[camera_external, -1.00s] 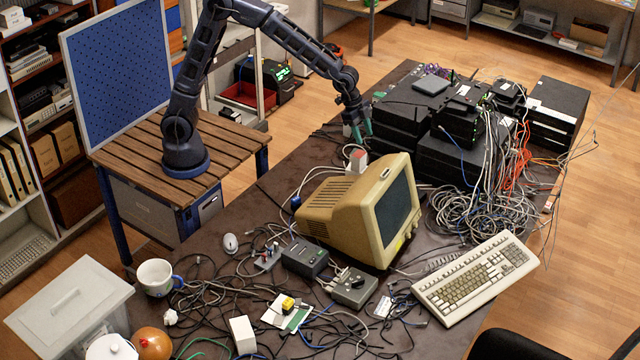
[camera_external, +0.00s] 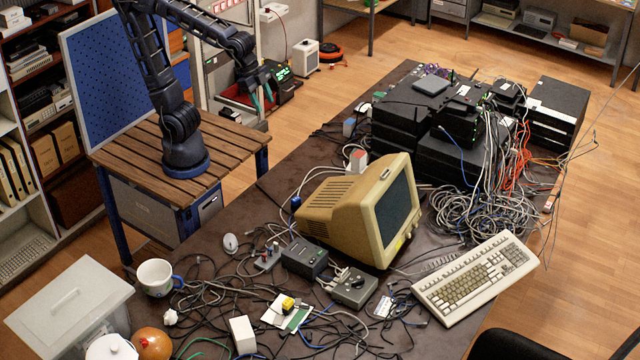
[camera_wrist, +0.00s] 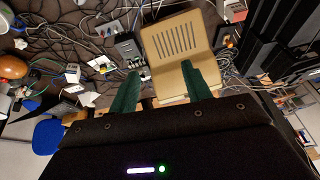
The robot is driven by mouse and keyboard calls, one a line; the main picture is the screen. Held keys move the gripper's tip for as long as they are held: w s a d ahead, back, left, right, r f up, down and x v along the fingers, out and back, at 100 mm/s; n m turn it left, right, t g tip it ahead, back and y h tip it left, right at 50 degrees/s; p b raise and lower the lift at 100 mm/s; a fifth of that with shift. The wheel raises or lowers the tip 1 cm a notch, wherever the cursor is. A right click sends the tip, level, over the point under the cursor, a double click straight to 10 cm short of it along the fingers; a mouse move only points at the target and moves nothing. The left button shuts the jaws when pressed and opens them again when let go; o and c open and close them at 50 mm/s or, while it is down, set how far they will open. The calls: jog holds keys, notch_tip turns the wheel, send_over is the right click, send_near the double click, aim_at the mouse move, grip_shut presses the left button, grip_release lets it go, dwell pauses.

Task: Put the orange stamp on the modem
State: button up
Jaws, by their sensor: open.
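A small yellow-orange and black block (camera_external: 288,304), which looks like the orange stamp, sits on a white and green card on the dark table. Behind it are a dark box (camera_external: 305,258) and a grey box (camera_external: 354,288) with cables; I cannot tell for sure which is the modem. My gripper (camera_external: 262,97) is open and empty, raised high beyond the table's far-left edge, well away from the block. In the wrist view its green fingers (camera_wrist: 160,72) are spread, with the beige monitor beyond them.
The beige monitor (camera_external: 350,208) stands mid-table, with a keyboard (camera_external: 476,276) to its right. Black network boxes (camera_external: 410,110) and tangled cables fill the far end. A mug (camera_external: 156,277), a white teapot (camera_external: 111,348) and an orange round object (camera_external: 153,344) stand at the near left.

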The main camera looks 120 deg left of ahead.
jog(key=s+d+f, duration=0.1)
jog(key=s+d, duration=0.1)
jog(key=s, duration=0.5)
jog(key=s+d+f, duration=0.1)
jog(key=s+d, duration=0.1)
jog(key=s, duration=0.6)
jog(key=shift+s+f+h, duration=0.15)
jog(key=shift+s+h, duration=0.15)
jog(key=shift+h, duration=0.1)
